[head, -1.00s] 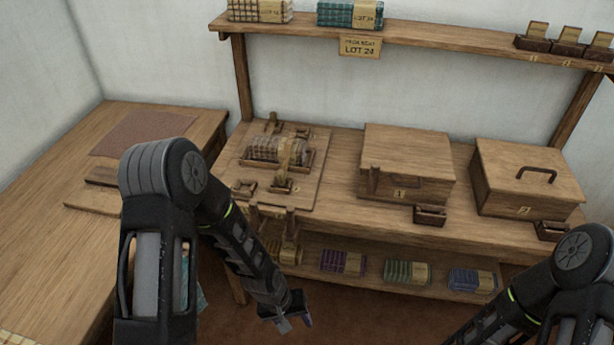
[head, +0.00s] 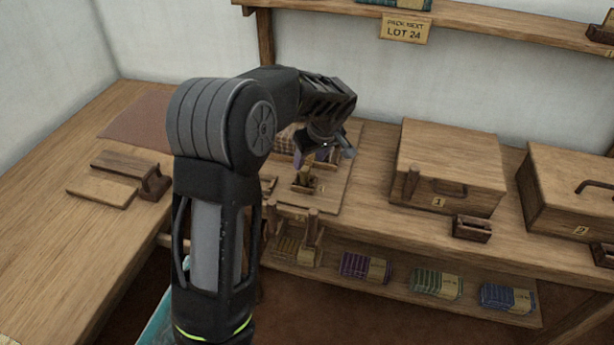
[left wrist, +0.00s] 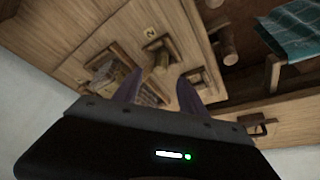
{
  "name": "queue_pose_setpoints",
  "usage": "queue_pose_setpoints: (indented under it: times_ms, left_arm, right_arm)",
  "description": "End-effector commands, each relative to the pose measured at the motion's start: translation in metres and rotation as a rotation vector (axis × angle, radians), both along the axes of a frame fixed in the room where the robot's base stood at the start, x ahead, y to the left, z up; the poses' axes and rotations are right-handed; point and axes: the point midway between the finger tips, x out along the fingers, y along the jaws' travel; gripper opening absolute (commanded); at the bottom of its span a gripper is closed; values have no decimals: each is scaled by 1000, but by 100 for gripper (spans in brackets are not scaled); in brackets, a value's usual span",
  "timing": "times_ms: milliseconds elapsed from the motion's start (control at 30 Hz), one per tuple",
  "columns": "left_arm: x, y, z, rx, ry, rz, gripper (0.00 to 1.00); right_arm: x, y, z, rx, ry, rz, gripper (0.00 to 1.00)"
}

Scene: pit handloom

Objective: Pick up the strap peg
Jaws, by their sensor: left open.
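My left gripper (head: 334,151) is open and empty above the wooden board (head: 335,197) that carries a wrapped bundle. In the left wrist view its two fingers (left wrist: 159,90) stand apart over this board. A pale upright piece in a small dark holder (head: 304,180), which looks like the strap peg, stands at the board's front, just below the gripper in the picture. In the left wrist view a similar peg and holder (left wrist: 160,55) show beyond the fingertips, apart from them. My arm and gripper hide much of the bundle. My right gripper is out of view.
Box 1 (head: 455,165) stands right of the board, with box 2 (head: 575,190) farther right. A small dark holder (head: 472,228) sits before box 1. The overhead shelf (head: 480,22) runs behind. Cloth bundles (head: 365,268) lie on the lower shelf.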

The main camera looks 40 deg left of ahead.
Motion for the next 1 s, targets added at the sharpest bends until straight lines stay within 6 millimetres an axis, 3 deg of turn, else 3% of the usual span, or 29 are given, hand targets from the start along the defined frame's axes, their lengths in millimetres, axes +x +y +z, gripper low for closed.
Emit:
queue_pose_setpoints:
  times_ms: [167, 533, 800, 1000]
  left_arm:
    - [2, 6, -15, -1, 1, -1, 49]
    - [3, 8, -20, -1, 2, -1, 49]
    - [9, 22, -54, -1, 4, -2, 49]
    - [11, 25, -64, -1, -1, -3, 49]
  right_arm:
    - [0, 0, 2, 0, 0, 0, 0]
    - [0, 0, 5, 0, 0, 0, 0]
    - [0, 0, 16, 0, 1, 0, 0]
    - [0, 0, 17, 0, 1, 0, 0]
